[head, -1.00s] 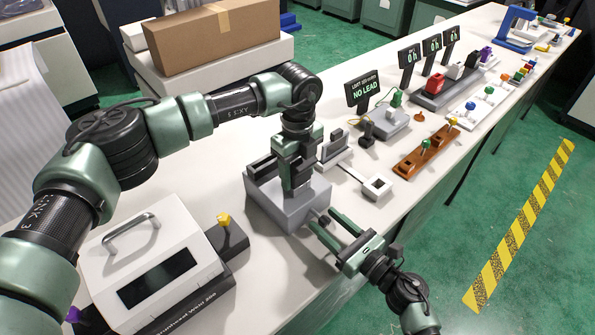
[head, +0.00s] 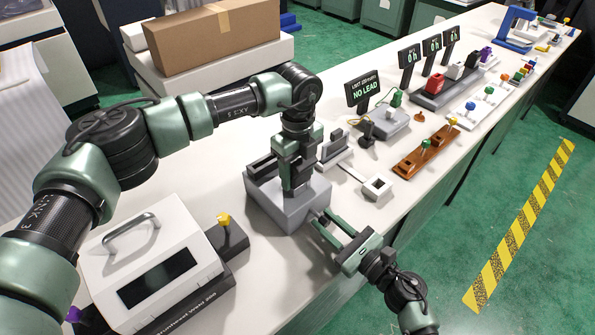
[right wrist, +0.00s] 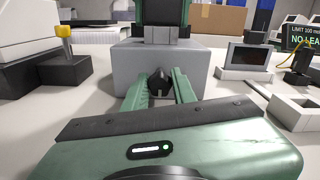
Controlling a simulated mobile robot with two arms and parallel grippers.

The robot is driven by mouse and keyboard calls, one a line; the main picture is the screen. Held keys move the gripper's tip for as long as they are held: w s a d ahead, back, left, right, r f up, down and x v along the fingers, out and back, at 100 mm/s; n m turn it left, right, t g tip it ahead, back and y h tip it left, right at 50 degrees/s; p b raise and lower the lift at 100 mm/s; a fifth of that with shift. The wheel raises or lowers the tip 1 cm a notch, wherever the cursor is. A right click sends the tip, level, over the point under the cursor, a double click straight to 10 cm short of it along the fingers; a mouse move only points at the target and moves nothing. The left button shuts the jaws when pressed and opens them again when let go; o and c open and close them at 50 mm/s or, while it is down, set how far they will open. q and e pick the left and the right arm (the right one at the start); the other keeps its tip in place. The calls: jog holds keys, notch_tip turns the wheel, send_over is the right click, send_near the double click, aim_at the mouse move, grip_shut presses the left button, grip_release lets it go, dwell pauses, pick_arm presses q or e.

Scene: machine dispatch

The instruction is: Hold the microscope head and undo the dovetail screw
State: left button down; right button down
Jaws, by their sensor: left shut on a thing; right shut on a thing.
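A grey block (head: 290,211) stands near the table's front edge. My left gripper (head: 296,186) points down at its top and is shut on a part there, apparently the microscope head, mostly hidden by the fingers. In the right wrist view my left gripper (right wrist: 163,14) shows above the block (right wrist: 195,62). The dark dovetail screw (right wrist: 159,80) sticks out of the block's front face. My right gripper (head: 322,217) reaches it from the lower right. In the right wrist view my right gripper's fingers (right wrist: 160,88) lie on both sides of the screw and are shut on it.
A white case with a handle (head: 150,260) and a dark block with a yellow knob (head: 228,240) stand left. A white square piece (head: 377,187), a brown rack (head: 426,153) and a "NO LEAD" display (head: 365,88) stand right. Floor lies open beyond the table's front edge.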

jog(key=shift+n, duration=0.9)
jog(key=c, duration=1.1)
grip_release()
jog(key=shift+o, duration=0.2)
jog(key=shift+d, duration=0.1)
jog(key=shift+v, duration=2)
jog(key=shift+c, duration=0.4)
